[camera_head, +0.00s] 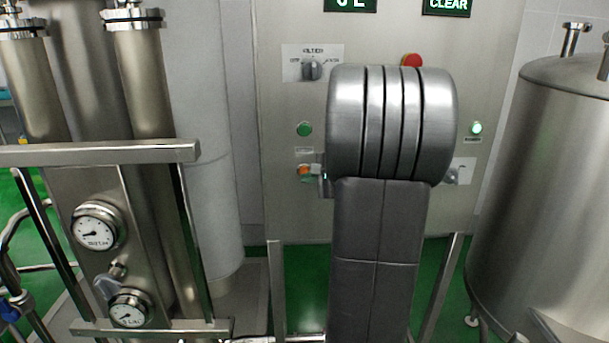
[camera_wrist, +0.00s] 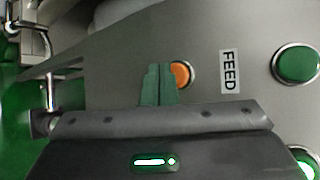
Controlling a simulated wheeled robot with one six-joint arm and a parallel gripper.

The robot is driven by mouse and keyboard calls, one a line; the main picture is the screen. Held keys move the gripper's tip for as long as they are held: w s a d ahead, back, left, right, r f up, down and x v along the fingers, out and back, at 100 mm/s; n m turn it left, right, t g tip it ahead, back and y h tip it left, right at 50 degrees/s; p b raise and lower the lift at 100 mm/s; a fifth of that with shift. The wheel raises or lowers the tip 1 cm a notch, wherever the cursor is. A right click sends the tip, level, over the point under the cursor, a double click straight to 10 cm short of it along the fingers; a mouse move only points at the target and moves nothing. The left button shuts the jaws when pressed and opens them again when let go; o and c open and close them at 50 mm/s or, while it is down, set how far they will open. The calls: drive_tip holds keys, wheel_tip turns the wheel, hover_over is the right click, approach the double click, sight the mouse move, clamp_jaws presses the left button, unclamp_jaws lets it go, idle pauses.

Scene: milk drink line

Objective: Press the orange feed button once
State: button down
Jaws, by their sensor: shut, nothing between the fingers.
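The orange feed button (camera_wrist: 181,74) is round with a metal rim. In the wrist view it shows just right of my gripper's fingertips (camera_wrist: 159,70), which cover its left side. The FEED label (camera_wrist: 229,71) is beside it. My gripper's green fingers are together with nothing between them. Whether the tips touch the button cannot be told. In the head view the orange button (camera_head: 304,170) is low on the left of the steel panel, beside my gripper (camera_head: 322,178), which is mostly hidden by my arm.
A green button (camera_head: 304,129) sits above the orange one; it shows large in the wrist view (camera_wrist: 296,63). The panel also has a rotary switch (camera_head: 312,70), a red button (camera_head: 412,60) and a lit green lamp (camera_head: 476,128). Steel pipework with gauges (camera_head: 97,228) stands left, a tank (camera_head: 550,180) right.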

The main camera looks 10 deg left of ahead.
drive_tip(key=shift+s, duration=0.1)
drive_tip(key=s, duration=0.2)
drive_tip(key=s+d+b, duration=0.1)
drive_tip(key=s, duration=0.1)
drive_tip(key=shift+s+d, duration=0.2)
drive_tip(key=shift+s, duration=0.1)
drive_tip(key=shift+w, duration=0.15)
idle(0.6)
drive_tip(key=s, duration=0.2)
drive_tip(key=s+d, duration=0.1)
drive_tip(key=s, duration=0.1)
idle(0.6)
